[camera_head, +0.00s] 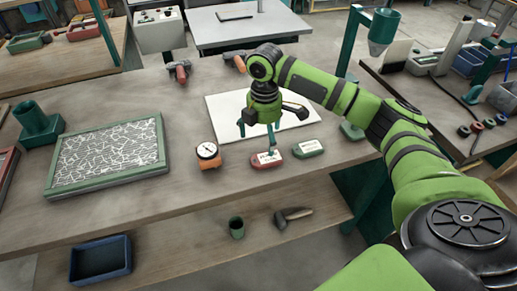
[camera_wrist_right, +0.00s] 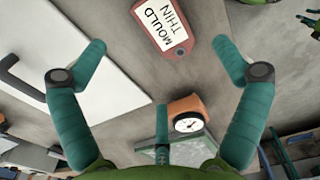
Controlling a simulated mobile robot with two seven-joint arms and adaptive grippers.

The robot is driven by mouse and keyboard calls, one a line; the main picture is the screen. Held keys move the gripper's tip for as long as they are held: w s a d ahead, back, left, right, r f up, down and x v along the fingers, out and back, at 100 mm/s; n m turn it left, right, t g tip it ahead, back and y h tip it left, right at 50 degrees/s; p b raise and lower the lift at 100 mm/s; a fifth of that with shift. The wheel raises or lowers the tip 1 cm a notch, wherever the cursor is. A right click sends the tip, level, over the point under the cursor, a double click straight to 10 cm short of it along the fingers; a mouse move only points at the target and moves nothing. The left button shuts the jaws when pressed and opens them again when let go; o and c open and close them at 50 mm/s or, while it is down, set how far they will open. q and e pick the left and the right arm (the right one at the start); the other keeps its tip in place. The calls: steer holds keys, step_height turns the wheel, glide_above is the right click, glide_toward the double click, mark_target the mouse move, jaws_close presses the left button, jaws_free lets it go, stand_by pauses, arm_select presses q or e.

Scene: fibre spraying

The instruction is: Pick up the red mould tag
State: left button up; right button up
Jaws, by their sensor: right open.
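The red mould tag (camera_head: 266,160) lies on the workbench near its front edge, just left of a green tag (camera_head: 309,149). In the right wrist view the red tag (camera_wrist_right: 163,26) shows a white label reading "MOULD THIN", with its hole at the lower end. My right gripper (camera_head: 257,134) is open and empty, pointing down above the bench just behind the red tag. In the right wrist view its teal fingers (camera_wrist_right: 162,55) are spread wide, and the tag is near the top edge, beyond the fingertips. My left gripper is in neither view.
An orange dial gauge (camera_head: 208,154) stands just left of the tag. A white sheet (camera_head: 221,110) lies behind it. A green-framed screen (camera_head: 110,172) lies at the left. A hammer (camera_head: 293,215) and dark cup (camera_head: 236,228) are on the lower shelf.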

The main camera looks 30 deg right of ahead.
mark_target(266, 155)
steer(key=f, duration=0.1)
steer(key=f+p, duration=0.1)
steer(key=f, duration=0.2)
steer(key=shift+s+d+p, duration=0.25)
steer(key=shift+s+p, duration=0.15)
step_height(266, 155, down, 2)
steer(key=shift+w+f, duration=0.1)
steer(key=shift+w, duration=0.05)
steer(key=shift+f, duration=0.15)
steer(key=c, duration=1)
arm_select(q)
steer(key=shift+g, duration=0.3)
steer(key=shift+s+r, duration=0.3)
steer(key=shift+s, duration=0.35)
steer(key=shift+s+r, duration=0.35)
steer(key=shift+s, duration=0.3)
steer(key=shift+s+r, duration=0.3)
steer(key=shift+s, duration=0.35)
arm_select(e)
steer(key=shift+c, duration=0.3)
